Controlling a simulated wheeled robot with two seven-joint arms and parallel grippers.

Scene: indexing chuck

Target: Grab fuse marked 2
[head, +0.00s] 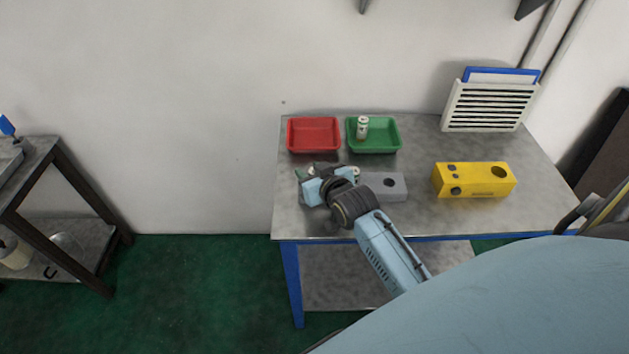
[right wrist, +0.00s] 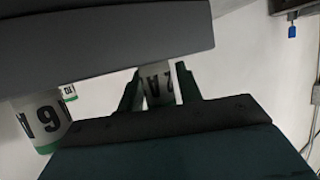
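My right gripper (head: 310,172) is low over the table, at the left end of the grey block (head: 393,187). In the right wrist view, its two dark green fingers (right wrist: 160,92) stand on either side of a white fuse (right wrist: 157,85) with upside-down lettering that reads like "2A". Whether the fingers press on it cannot be told. Another white fuse (right wrist: 42,118), green-banded and marked with a 6 and an A, is left of the gripper. A fuse (head: 362,127) stands in the green tray (head: 374,150). My left gripper is not in view.
A red tray (head: 313,151) sits left of the green one. A yellow block (head: 475,181) with a large hole is to the right. The table's (head: 300,222) front left is clear.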

